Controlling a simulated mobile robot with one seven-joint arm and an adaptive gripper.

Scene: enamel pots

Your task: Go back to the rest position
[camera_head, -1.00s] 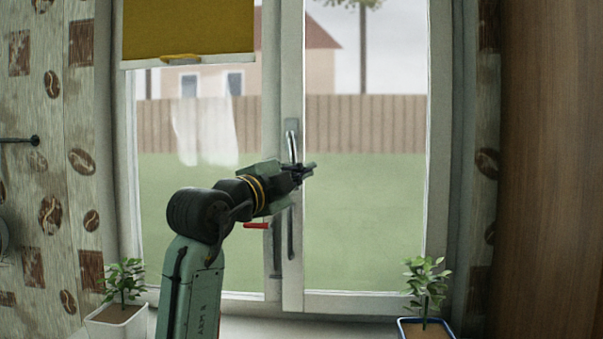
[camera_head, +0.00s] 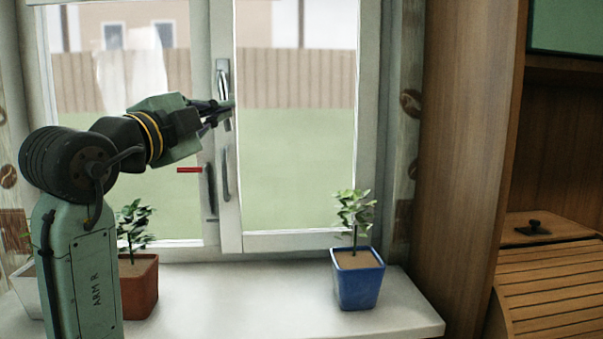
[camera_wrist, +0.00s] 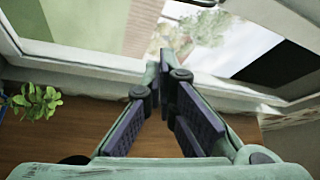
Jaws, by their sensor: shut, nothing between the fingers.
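My green arm rises at the left of the head view, bent toward the window. My gripper (camera_head: 226,107) is shut and empty, in front of the middle window frame and just below the upper window handle (camera_head: 223,72). I cannot tell whether it touches the frame. In the wrist view my gripper (camera_wrist: 168,82) shows its fingers converging at the tips with nothing held.
A white windowsill (camera_head: 270,300) carries a blue pot (camera_head: 358,283) with a plant and a brown pot (camera_head: 141,284), partly hidden by my arm. A pale pot stands at far left. A wooden cabinet (camera_head: 465,150) with a slatted box (camera_head: 550,285) stands at right.

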